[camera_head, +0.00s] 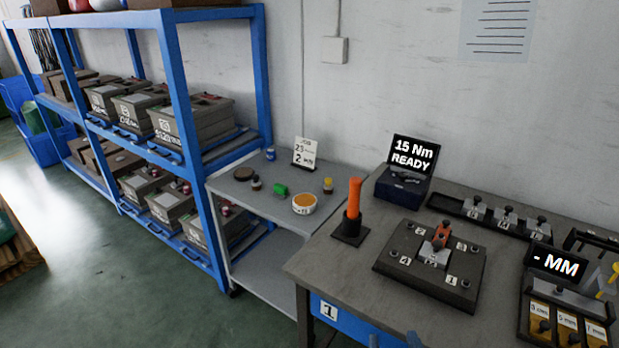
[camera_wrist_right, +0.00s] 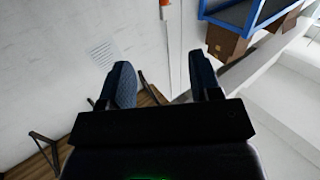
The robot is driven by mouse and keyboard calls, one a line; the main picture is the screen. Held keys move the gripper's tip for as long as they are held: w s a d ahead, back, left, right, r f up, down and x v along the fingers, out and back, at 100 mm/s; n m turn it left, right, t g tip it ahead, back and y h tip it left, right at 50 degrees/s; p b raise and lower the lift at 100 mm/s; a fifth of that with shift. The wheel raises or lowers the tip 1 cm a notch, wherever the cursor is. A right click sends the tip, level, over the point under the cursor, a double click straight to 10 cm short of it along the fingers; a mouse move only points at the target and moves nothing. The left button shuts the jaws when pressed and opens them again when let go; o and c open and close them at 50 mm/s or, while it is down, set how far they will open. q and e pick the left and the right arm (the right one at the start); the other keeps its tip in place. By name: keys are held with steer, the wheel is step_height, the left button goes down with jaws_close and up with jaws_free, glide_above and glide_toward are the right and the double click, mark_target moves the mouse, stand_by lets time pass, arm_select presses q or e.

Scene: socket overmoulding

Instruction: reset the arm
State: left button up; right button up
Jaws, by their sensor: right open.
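My right gripper (camera_wrist_right: 162,80) shows in the right wrist view with its two dark fingers spread wide apart. Nothing is between the fingers; behind them are the pale wall, a rack and some brown boxes. In the head view, only small bluish tips, apparently of the right gripper (camera_head: 393,339), show at the bottom edge in front of the workbench (camera_head: 330,262). The rest of the right arm is out of that view. My left gripper is in neither view.
The bench holds a fixture plate (camera_head: 400,277), an orange-handled tool (camera_head: 354,197) in a stand, a "15 Nm READY" display (camera_head: 412,152) and a "- MM" gauge box (camera_head: 557,264). A grey side table (camera_head: 262,252) and blue rack (camera_head: 190,110) stand left.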

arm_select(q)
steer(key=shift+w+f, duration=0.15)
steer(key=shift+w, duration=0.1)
arm_select(e)
steer(key=s+d+f+g, duration=0.3)
steer(key=d+f, duration=0.4)
steer(key=f, duration=0.1)
steer(key=s+d+f+g, duration=0.3)
steer(key=d+f, duration=0.3)
steer(key=f, duration=0.3)
steer(key=shift+s+d+f+h, duration=0.2)
steer(key=shift+s+d+h, duration=0.2)
steer(key=shift+s, duration=0.2)
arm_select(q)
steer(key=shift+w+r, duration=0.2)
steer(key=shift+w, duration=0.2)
arm_select(e)
steer(key=shift+a, duration=0.1)
